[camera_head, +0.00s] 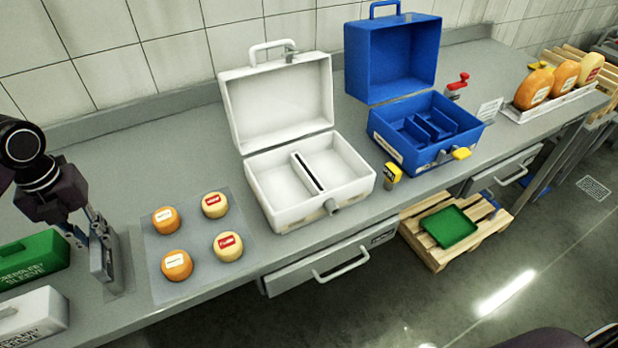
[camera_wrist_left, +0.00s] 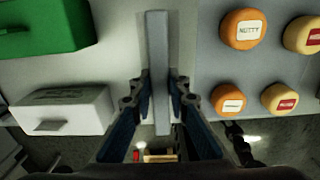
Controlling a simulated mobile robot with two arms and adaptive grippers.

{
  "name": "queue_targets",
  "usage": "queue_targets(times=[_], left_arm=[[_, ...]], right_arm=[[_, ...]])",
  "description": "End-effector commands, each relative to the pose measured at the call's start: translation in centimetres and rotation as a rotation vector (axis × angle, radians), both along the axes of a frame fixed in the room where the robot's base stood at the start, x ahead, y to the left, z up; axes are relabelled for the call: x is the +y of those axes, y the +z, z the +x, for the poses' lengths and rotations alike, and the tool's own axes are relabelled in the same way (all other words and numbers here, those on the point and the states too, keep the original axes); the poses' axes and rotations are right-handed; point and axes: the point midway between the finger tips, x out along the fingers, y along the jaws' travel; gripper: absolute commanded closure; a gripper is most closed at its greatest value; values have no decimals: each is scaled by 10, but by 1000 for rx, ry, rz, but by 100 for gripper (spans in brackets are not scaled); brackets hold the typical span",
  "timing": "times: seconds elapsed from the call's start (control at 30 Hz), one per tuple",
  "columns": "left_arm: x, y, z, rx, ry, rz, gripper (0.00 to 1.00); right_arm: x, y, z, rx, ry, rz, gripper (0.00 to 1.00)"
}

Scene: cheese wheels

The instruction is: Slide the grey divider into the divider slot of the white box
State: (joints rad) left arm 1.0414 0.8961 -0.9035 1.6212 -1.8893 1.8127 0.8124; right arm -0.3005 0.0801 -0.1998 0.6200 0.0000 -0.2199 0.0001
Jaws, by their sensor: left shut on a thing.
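The grey divider (camera_head: 103,255) stands upright at the left of the counter, and it also shows in the left wrist view (camera_wrist_left: 157,60) as a long narrow bar. My left gripper (camera_head: 98,232) is shut on it, with a finger on each side (camera_wrist_left: 159,100). I cannot tell whether the divider touches the counter. The white box (camera_head: 290,232) stands open at the middle of the counter, its lid raised. A white strip with a dark divider slot (camera_head: 308,172) runs across its inside, and both sides look empty. My right gripper is not in view.
Several cheese wheels (camera_head: 174,265) sit on a grey mat (camera_head: 190,242) between the divider and the white box. Green (camera_head: 30,262) and white (camera_head: 35,318) sleeves lie at the left. An open blue box (camera_head: 408,152) and a yellow-black item (camera_head: 393,178) stand right of the white box.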

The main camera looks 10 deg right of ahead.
Motion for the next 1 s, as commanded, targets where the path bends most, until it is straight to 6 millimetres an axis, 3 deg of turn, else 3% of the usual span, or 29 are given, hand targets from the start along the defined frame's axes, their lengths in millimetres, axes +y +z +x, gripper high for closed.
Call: queue_targets(times=[1.0], left_arm=[[0,32,0,0,0,0,100]], right_arm=[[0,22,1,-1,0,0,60]])
